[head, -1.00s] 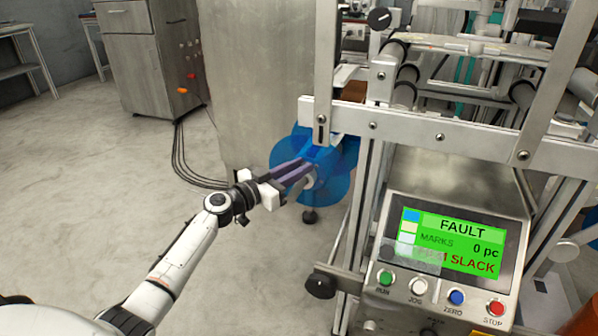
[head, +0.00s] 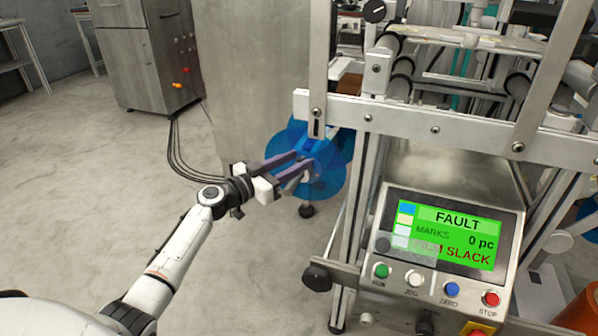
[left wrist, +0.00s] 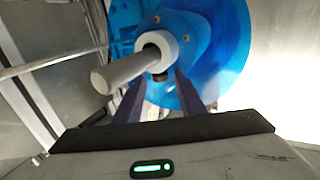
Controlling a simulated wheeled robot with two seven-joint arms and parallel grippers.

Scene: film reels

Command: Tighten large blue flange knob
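The large blue flange (head: 330,172) is a translucent blue disc low on the left side of the machine. It fills the upper middle of the left wrist view (left wrist: 228,40), with a grey shaft (left wrist: 128,72) and a pale collar sticking out of its hub. A small dark knob (left wrist: 160,92) shows just below the collar, partly hidden by it. My left gripper (head: 303,160) is in front of the hub. In the left wrist view its two fingers (left wrist: 157,92) are apart, one on each side of the dark knob, with gaps visible. My right gripper is out of view.
The machine's pale crossbar (head: 400,122) runs above the flange. A control panel (head: 442,232) reads FAULT, 0 pc and SLACK, the word before it partly covered. A grey cabinet (head: 245,85) stands behind the flange. The floor (head: 90,190) at left is clear.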

